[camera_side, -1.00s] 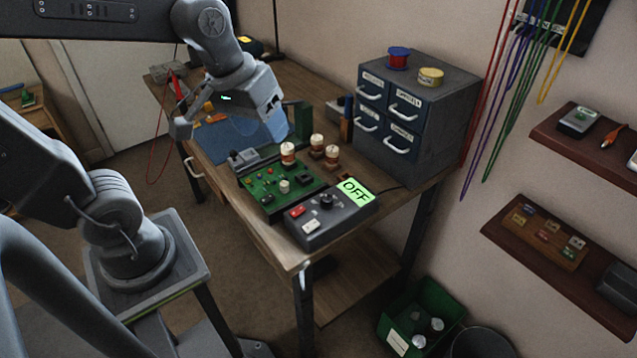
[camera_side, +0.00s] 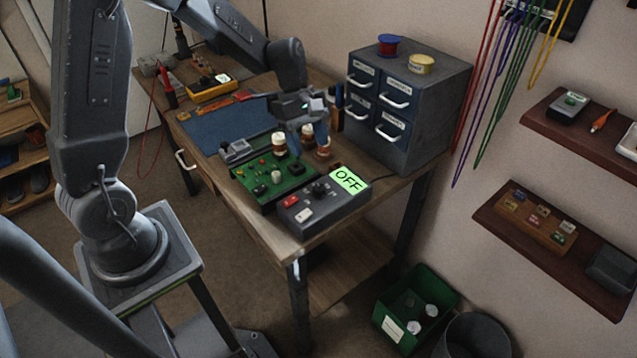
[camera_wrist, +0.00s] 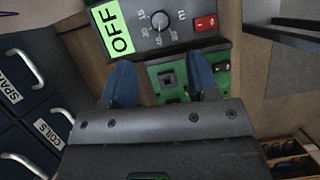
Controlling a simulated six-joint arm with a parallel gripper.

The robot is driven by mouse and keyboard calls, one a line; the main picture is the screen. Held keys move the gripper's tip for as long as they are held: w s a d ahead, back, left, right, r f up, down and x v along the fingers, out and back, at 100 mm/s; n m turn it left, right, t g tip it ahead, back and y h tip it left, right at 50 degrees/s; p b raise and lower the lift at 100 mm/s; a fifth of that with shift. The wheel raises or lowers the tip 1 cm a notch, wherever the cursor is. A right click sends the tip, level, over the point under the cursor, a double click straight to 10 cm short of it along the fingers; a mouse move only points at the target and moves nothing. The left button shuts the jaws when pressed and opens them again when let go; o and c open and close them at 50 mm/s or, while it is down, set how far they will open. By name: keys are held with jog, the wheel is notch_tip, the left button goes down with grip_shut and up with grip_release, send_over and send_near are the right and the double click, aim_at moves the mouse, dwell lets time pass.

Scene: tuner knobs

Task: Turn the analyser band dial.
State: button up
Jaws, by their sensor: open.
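The analyser (camera_side: 322,209) is a dark grey box at the near end of the bench, with a green display (camera_side: 348,180) reading OFF. Its dark band dial (camera_side: 319,189) sits on the top face; in the wrist view the dial (camera_wrist: 160,21) has a printed scale around it. A red switch (camera_side: 290,201) and a white button (camera_side: 304,215) are beside it. My gripper (camera_side: 306,142) hangs over the bench behind the analyser, above the spools and circuit board. In the wrist view its two blue fingers (camera_wrist: 160,82) are apart, empty, and short of the dial.
A green circuit board (camera_side: 268,178) lies next to the analyser, with several thread-like spools (camera_side: 279,144) behind it. A drawer cabinet (camera_side: 405,105) stands on the right of the bench. A blue mat (camera_side: 225,130) and a yellow meter (camera_side: 212,87) lie farther back.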

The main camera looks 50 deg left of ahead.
aim_at(319, 187)
jog(key=x, duration=1)
jog(key=shift+f, duration=0.1)
jog(key=c, duration=0.9)
jog(key=shift+m, duration=0.3)
jog(key=m+g, duration=0.1)
jog(key=m, duration=0.3)
jog(key=shift+g+y, duration=0.4)
jog(key=m+g+y, duration=0.1)
jog(key=m, duration=0.4)
jog(key=shift+w+d, duration=0.1)
